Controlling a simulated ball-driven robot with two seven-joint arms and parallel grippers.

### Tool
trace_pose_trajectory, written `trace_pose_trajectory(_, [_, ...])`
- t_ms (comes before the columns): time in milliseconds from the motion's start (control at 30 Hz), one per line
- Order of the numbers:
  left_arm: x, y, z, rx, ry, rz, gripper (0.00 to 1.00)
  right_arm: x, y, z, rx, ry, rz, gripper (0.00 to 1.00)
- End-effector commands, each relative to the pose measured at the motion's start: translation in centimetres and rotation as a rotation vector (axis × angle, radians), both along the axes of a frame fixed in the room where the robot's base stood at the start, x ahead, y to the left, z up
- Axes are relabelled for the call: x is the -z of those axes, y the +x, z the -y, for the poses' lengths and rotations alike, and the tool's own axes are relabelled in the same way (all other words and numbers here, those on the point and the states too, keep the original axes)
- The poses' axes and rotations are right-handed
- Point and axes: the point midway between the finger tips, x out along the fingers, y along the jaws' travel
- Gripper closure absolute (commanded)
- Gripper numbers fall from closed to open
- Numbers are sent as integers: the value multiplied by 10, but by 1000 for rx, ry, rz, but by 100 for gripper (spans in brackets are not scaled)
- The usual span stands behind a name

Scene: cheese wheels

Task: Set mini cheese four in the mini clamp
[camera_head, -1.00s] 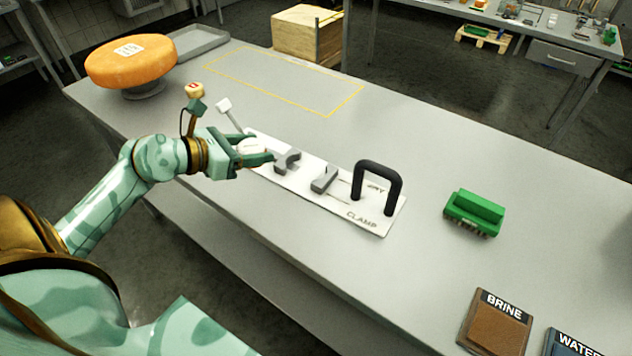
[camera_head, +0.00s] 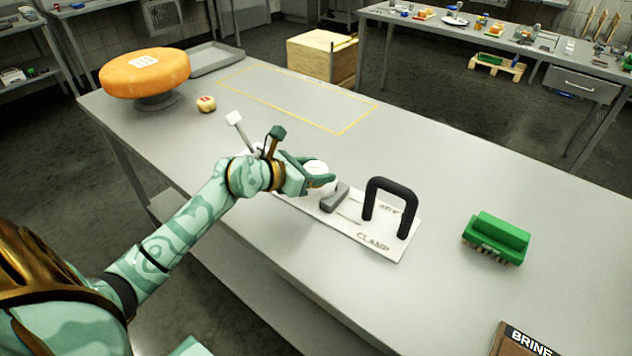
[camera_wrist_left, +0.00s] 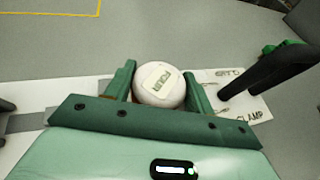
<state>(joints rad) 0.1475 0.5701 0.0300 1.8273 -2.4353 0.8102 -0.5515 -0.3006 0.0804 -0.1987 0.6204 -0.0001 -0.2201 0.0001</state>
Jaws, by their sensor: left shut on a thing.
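The mini cheese four (camera_wrist_left: 160,86) is a small white ball with a label reading FOUR. In the head view the cheese (camera_head: 315,168) shows as a white round between my left fingers. My left gripper (camera_head: 322,176) is shut on it, over the clamp board, and in the left wrist view its two fingers (camera_wrist_left: 160,80) stand on either side of the cheese. The mini clamp (camera_head: 375,243) is a white board marked CLAMP, with a grey jaw (camera_head: 335,197) just right of my gripper and a black handle (camera_head: 391,185) at its right end. The other grey jaw is hidden. My right gripper is not in view.
A small cheese (camera_head: 206,104) with a red label sits on the table near the large orange cheese wheel (camera_head: 145,72). A green brush (camera_head: 497,236) lies right of the clamp. A yellow outlined area (camera_head: 255,104) behind is empty. A white-tipped lever (camera_head: 234,118) stands at the board's left.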

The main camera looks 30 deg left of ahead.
Motion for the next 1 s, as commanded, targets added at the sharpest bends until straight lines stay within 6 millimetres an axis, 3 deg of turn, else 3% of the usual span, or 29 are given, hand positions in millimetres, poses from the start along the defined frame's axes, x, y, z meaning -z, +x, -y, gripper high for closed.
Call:
trace_pose_trajectory(100, [27, 0, 1, -1, -3, -5, 71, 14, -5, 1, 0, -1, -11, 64])
trace_pose_trajectory(167, [34, 0, 1, 0, -1, -4, 71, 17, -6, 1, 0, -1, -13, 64])
trace_pose_trajectory(500, [34, 0, 0, 0, 0, -1, 71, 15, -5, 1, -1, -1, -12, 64])
trace_pose_trajectory(533, [34, 0, 0, 1, 0, -1, 43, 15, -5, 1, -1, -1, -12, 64])
trace_pose_trajectory(567, [34, 0, 0, 1, 0, -1, 37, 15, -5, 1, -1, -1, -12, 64])
trace_pose_trajectory(867, [31, 0, 0, 0, 0, 0, 37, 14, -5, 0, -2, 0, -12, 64])
trace_pose_trajectory(1000, [23, -16, -6, -1, 2, -1, 37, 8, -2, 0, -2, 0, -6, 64])
